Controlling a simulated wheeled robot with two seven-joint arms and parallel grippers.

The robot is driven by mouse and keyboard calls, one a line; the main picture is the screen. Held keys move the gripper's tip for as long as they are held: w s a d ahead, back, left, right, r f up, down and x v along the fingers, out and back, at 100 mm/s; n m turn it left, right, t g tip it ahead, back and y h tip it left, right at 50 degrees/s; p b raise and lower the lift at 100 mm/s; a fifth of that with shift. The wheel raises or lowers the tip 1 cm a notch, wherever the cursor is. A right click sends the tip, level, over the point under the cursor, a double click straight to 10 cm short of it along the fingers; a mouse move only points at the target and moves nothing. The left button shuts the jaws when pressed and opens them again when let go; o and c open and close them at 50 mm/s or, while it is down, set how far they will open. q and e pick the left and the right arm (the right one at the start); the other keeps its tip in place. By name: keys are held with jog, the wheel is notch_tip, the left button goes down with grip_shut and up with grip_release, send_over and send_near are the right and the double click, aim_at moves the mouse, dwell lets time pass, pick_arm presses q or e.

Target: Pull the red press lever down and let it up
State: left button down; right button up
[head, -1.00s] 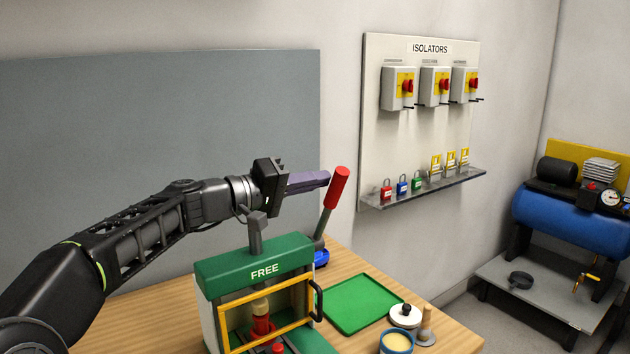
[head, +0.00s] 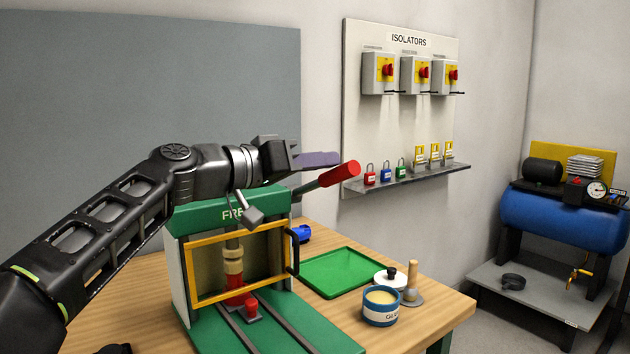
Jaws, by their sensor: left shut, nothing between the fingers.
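The red-gripped press lever (head: 339,173) slants out to the right from the green press (head: 205,219), its grey rod rising only a little toward the red end. My left gripper (head: 336,158) is shut, with its purple fingers just above the lever near the red grip. It looks close to or touching the lever; I cannot tell which. The press ram (head: 233,262) is low behind the yellow-framed guard (head: 191,288), above the red parts at the press base. My wrist partly covers the press top and its FREE label. My right gripper is not in view.
A green tray (head: 349,272), a blue glue pot (head: 381,309), a white lid (head: 390,278) and a wooden-handled tool (head: 412,285) sit on the table right of the press. The isolator board (head: 394,120) with padlocks on its shelf hangs behind. A blue compressor (head: 563,220) stands far right.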

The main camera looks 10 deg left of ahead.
pick_arm(q)
notch_tip(320, 180, down, 11)
jog(key=s+d+m+b, duration=0.1)
jog(key=m+b, duration=0.4)
jog(key=b, duration=0.8)
jog(key=shift+s+d+m+y+b, duration=0.3)
jog(key=shift+s+d+m, duration=0.1)
jog(key=shift+d, duration=0.3)
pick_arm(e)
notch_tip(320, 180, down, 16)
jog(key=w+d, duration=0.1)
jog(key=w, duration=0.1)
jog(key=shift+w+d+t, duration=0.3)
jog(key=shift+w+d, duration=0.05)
pick_arm(q)
jog(key=shift+r, duration=0.2)
jog(key=shift+s, duration=0.1)
jog(key=v, duration=0.7)
jog(key=shift+s+a+b, duration=0.25)
jog(key=shift+s+b, duration=0.05)
jog(key=shift+b, duration=0.1)
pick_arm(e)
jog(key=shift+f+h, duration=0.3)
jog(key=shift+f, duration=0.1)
